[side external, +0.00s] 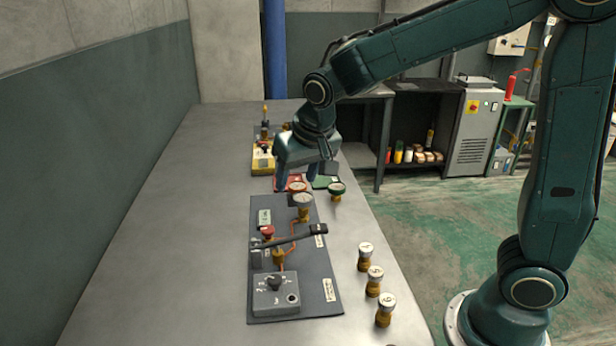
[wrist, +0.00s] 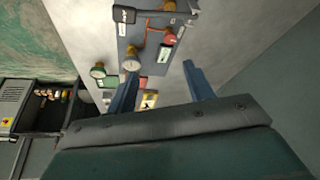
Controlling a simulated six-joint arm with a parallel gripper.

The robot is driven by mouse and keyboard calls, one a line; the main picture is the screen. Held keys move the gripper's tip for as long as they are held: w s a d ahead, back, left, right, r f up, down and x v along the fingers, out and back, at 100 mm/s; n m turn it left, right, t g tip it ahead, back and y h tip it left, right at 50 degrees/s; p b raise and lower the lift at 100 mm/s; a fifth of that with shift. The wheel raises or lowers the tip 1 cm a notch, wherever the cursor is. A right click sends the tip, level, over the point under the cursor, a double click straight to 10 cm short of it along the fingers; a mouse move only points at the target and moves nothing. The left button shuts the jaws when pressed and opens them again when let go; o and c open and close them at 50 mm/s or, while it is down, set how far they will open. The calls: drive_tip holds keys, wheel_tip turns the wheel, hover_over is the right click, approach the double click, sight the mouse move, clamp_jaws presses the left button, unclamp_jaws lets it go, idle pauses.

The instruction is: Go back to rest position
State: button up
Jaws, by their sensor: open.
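My gripper (side external: 297,178) hangs from my arm above the far part of the workbench, beyond the dark grey panel. Its two blue fingers point down, apart, with nothing seen between them; they also show apart in the wrist view (wrist: 158,74). The panel (side external: 322,290) carries a round white gauge (side external: 302,199), a red knob (side external: 268,231), copper piping, a black-ended lever (side external: 318,229) and a grey control box (side external: 276,297). A green-rimmed gauge (side external: 337,189) stands right of the panel. The gripper body hides part of the bench behind it.
Several brass fittings with white tops (side external: 375,274) stand along the bench's right side. A yellow box (side external: 262,161) sits at the far end. Red (side external: 290,183) and green (side external: 325,181) pads lie near the gripper. The bench's left side (side external: 165,240) is clear.

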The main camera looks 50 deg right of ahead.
drive_tip(key=s+d+r+n, duration=0.1)
drive_tip(key=s+r+n, duration=0.1)
drive_tip(key=s, duration=0.9)
drive_tip(key=s+d+r+n+t+y, duration=0.1)
drive_tip(key=s+d+r+n, duration=0.1)
drive_tip(key=s, duration=0.9)
drive_tip(key=shift+v, duration=0.8)
